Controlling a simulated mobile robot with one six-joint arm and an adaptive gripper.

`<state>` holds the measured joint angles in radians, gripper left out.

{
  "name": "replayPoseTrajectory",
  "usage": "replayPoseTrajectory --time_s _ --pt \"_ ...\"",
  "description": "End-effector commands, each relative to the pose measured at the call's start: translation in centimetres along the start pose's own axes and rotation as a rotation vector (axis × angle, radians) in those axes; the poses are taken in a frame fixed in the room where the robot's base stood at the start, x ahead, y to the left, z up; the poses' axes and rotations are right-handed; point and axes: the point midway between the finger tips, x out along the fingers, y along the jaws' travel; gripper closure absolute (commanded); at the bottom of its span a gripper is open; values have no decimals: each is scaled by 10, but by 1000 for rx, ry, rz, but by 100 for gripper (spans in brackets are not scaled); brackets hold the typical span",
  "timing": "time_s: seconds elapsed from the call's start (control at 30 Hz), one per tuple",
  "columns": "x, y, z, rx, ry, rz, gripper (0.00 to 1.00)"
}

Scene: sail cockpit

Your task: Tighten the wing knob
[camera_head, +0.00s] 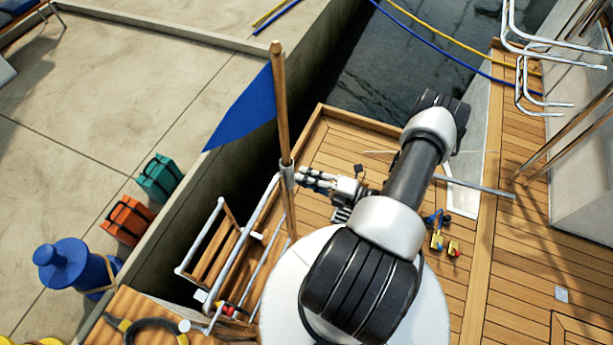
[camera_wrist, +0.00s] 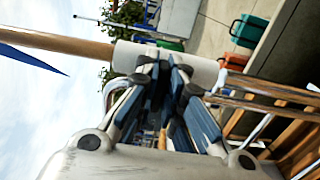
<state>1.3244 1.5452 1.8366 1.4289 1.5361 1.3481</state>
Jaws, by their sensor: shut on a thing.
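A wooden flagstaff (camera_head: 280,105) with a blue flag (camera_head: 243,110) stands in a pale socket (camera_head: 288,173) at the boat's edge. In the wrist view the staff (camera_wrist: 60,43) and the white socket tube (camera_wrist: 204,69) lie across the upper part. My gripper (camera_head: 297,176) reaches the socket from the right. In the wrist view its blue-padded fingers (camera_wrist: 168,68) are close together against the socket's side, shut on the wing knob. The knob itself is hidden between the fingertips.
A tubular ladder (camera_head: 218,250) with wooden steps is left of the socket. Teal (camera_head: 160,178) and orange (camera_head: 127,220) boxes and a blue bollard (camera_head: 70,270) stand on the quay beyond a gap. Small tools (camera_head: 440,230) lie on the wooden deck to the right.

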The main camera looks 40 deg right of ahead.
Motion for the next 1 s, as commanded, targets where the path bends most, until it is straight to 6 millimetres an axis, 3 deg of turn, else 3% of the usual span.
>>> replayPoseTrajectory --time_s 0.1,0.13,0.43,0.77,0.87,1.0 --pt "0 -1 -1 3 1 -1 100" --pt "0 -1 -1 3 1 -1 90" --pt "0 0 0 1 0 0 71" --pt "-2 0 0 0 -1 0 71" --pt "-11 0 1 0 -3 0 71" --pt "-36 0 2 -2 -8 1 71"
